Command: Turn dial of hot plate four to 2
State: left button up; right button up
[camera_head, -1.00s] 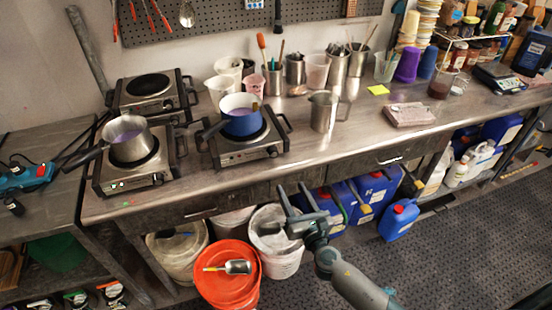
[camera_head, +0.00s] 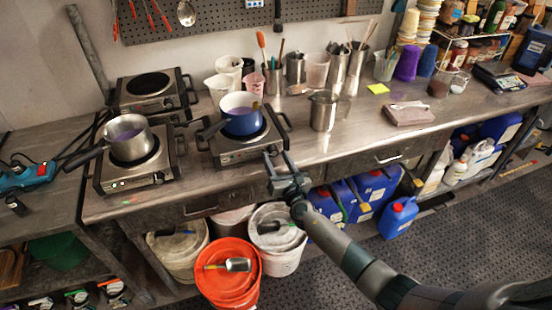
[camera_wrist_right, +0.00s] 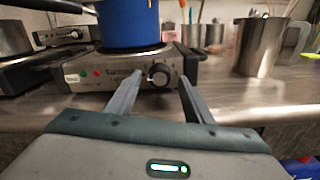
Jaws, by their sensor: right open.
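The right hot plate (camera_head: 236,157) stands near the bench's front edge, bearing a blue pot (camera_head: 241,121) of purple liquid. In the right wrist view its front panel (camera_wrist_right: 92,77) faces me, with a round black dial (camera_wrist_right: 159,74) right of centre and small lights at left. I cannot read the dial's setting or the plate's number. My right gripper (camera_head: 278,157) is open and empty in front of this panel. In the wrist view its fingers (camera_wrist_right: 159,82) appear on either side of the dial; contact is not visible. My left gripper is not in view.
A front-left hot plate (camera_head: 135,177) holds a steel pot (camera_head: 130,146); another hot plate (camera_head: 148,100) behind it is bare. A steel jug (camera_head: 323,112) stands right of the blue pot. Buckets, including an orange one (camera_head: 226,285), sit below the bench edge.

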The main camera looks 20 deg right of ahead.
jog(key=shift+w, duration=0.2)
jog(key=c, duration=1)
jog(key=shift+c, duration=0.2)
